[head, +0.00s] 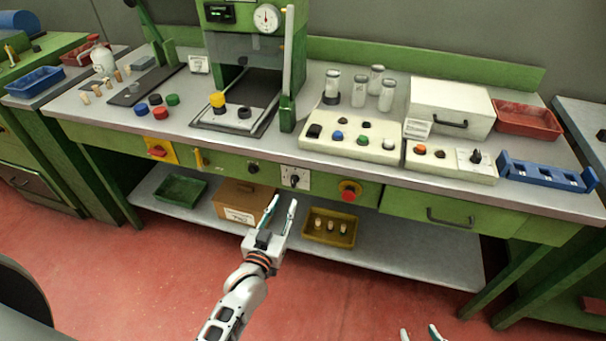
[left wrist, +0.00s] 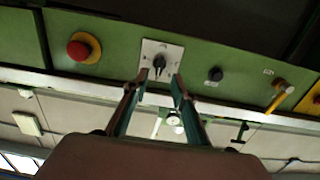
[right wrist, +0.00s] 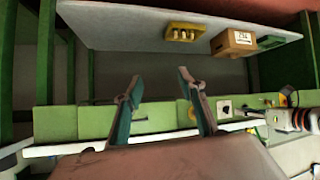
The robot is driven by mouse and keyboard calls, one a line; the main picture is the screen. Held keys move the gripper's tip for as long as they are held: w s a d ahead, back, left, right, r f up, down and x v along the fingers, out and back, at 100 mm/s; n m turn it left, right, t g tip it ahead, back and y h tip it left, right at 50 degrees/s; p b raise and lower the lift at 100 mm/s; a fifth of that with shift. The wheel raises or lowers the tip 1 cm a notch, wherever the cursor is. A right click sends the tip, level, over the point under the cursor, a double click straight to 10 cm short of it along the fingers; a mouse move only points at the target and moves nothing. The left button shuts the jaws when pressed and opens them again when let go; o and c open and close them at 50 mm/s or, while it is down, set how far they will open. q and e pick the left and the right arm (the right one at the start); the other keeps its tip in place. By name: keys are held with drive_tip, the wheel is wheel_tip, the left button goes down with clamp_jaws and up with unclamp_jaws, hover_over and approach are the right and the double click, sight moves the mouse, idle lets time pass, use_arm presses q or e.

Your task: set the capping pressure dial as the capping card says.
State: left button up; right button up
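A black pointer knob on a white plate (head: 295,178) sits on the green front of the bench; it also shows in the left wrist view (left wrist: 159,62). A second pointer knob (head: 476,156) is on the right control box. I cannot tell from labels which is the capping pressure dial. Small cards stand by the press (head: 199,64) and by the white case (head: 417,129); their text is too small to read. My left gripper (head: 281,204) is open just before the front knob, its fingertips either side in the wrist view. My right gripper (head: 420,334) is open and empty, low and away from the bench.
A red emergency button (head: 349,191) lies right of the front knob; a small black knob (head: 253,167) and yellow lever (head: 198,158) lie left. Below, the shelf holds a cardboard box (head: 240,198) and a yellow bin (head: 330,214). The press gauge (head: 267,18) is above.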

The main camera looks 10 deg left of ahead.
sight(293, 183)
use_arm(q)
drive_tip(key=w, duration=0.6)
drive_tip(key=shift+w+d+r+b, duration=0.1)
drive_tip(key=shift+w+r+b, duration=0.15)
drive_tip(key=shift+w+b, duration=0.1)
drive_tip(key=shift+w, duration=0.8)
use_arm(e)
drive_tip(key=shift+s+a+f, duration=0.25)
drive_tip(key=shift+s+f, duration=0.35)
drive_tip(key=shift+f, duration=0.1)
use_arm(q)
clamp_jaws()
use_arm(e)
drive_tip(key=shift+g, duration=0.3)
